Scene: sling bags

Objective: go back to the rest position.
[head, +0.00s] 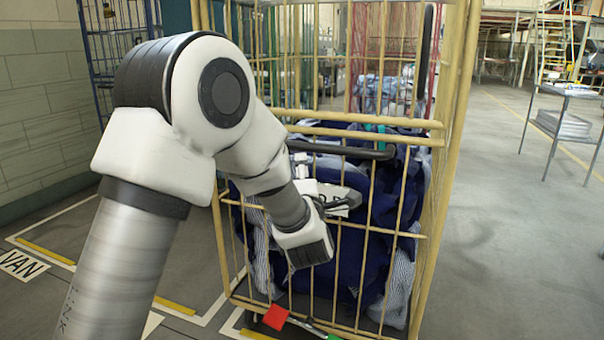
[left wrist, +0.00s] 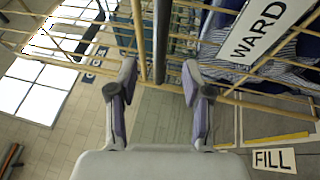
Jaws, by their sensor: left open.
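My left arm comes in from the left in the head view and reaches to the front of a yellow wire cage trolley (head: 437,215). Its gripper (head: 335,200) is small and partly hidden there, close to the front bars. In the left wrist view, the left gripper (left wrist: 159,75) is open, its two fingers apart with nothing clamped. A dark bar (left wrist: 161,40) and a yellow bar show in the gap; I cannot tell whether they are between the fingers or beyond them. My right gripper is in neither view.
The cage holds dark blue bags or cloth (head: 385,190) and striped cloth (head: 400,280). A black handle (head: 345,151) crosses its front. A WARD sign (left wrist: 265,28) shows close by in the wrist view. A metal table (head: 568,91) stands at right; open floor (head: 500,230) lies between.

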